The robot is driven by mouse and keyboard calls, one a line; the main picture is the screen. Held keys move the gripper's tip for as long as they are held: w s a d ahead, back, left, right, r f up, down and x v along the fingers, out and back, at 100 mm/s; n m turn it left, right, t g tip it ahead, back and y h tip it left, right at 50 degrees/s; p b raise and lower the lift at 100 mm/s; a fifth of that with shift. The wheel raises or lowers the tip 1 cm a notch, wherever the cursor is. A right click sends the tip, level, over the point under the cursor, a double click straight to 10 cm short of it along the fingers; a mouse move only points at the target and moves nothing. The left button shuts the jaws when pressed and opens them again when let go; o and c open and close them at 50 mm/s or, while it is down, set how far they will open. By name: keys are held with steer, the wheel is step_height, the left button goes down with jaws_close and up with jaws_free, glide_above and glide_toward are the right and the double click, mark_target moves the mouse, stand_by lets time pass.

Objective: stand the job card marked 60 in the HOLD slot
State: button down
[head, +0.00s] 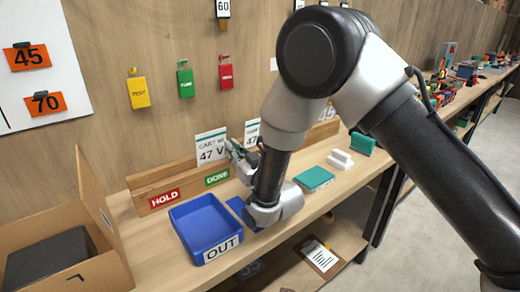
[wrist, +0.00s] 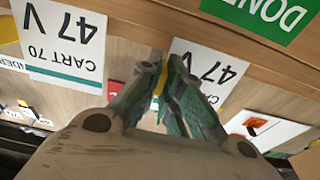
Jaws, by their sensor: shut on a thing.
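My gripper (head: 232,148) is shut on a white job card (head: 211,148) reading "47 V", held upright above the wooden rack (head: 145,180) near the green DONE label (head: 217,177). I cannot read its cart number surely. The red HOLD label (head: 165,197) is on the rack left of DONE. In the wrist view, upside down, my gripper (wrist: 162,68) covers part of the held card (wrist: 212,62). Another card, CART 70 (wrist: 62,40), stands beside it; it is partly hidden behind my arm in the head view. I cannot tell whether the held card touches the rack.
A blue OUT tray (head: 203,228) is in front of the rack. An open cardboard box (head: 105,240) stands at the left. A teal box (head: 314,179) and a white block (head: 340,160) are to the right. Coloured tags hang on the wall above.

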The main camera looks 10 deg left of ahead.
steer(key=shift+r, duration=1.55)
steer(key=shift+r, duration=0.1)
steer(key=shift+s+d+r, duration=1)
steer(key=shift+d+r, duration=0.15)
steer(key=shift+r, duration=0.05)
